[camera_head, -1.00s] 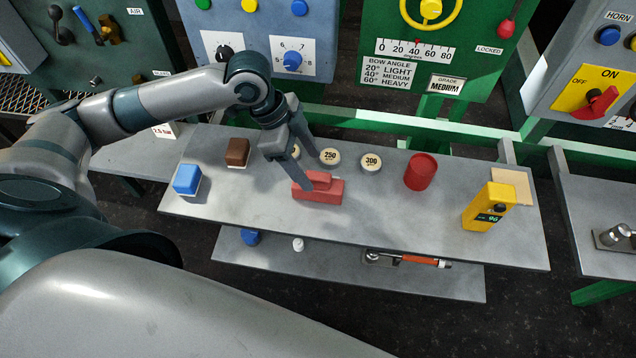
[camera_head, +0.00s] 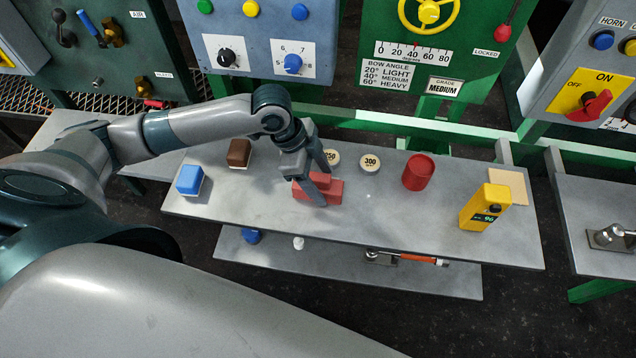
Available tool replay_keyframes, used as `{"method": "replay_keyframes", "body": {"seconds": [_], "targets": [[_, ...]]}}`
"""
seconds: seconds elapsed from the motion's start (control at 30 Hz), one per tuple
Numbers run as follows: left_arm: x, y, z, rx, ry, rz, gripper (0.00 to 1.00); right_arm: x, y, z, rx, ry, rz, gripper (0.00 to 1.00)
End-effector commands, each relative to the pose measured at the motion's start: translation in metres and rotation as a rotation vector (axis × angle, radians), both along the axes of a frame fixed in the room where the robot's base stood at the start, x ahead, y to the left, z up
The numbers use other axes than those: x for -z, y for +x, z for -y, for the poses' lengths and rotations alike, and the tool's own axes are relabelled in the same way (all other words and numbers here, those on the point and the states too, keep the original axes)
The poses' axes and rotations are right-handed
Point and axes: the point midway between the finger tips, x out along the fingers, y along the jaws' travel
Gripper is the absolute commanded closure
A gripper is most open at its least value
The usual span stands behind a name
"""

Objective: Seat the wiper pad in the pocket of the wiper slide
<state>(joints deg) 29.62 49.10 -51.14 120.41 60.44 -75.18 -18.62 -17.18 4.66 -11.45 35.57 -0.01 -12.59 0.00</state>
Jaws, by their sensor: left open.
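I cannot tell for sure which thing is the wiper pad, and no wiper slide with a pocket can be made out. A blue block with a white base (camera_head: 189,180) and a brown block with a pale base (camera_head: 239,152) sit on the grey bench at the left. A red stepped block (camera_head: 336,189) lies mid-bench. My left gripper (camera_head: 326,189) is open, pointing down at the red block; its fingers overlap the block and hide part of it. Whether they touch it I cannot tell. My right gripper is not in view.
Round tokens stand behind the red block, one marked 300 (camera_head: 370,163). A red cylinder (camera_head: 418,173) and a yellow meter (camera_head: 486,208) stand to the right on the grey bench (camera_head: 400,225). A lower shelf (camera_head: 335,268) holds an orange-handled tool (camera_head: 410,258). Control panels rise behind.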

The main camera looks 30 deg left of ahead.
Motion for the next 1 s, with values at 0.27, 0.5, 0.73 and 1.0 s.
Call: {"method": "replay_keyframes", "body": {"seconds": [0.27, 0.5, 0.73, 1.0], "targets": [[0.021, 0.002, 0.008, 0.0, 0.001, 0.001, 0.39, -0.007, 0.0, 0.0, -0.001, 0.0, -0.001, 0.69], [0.021, 0.002, 0.008, 0.001, 0.001, 0.001, 0.39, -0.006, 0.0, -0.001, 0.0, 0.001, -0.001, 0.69], [0.021, 0.002, 0.008, 0.0, 0.001, 0.001, 0.46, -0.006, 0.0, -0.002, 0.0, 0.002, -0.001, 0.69], [0.02, 0.003, 0.008, 0.0, 0.001, 0.002, 0.94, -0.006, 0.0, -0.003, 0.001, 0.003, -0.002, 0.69]]}}
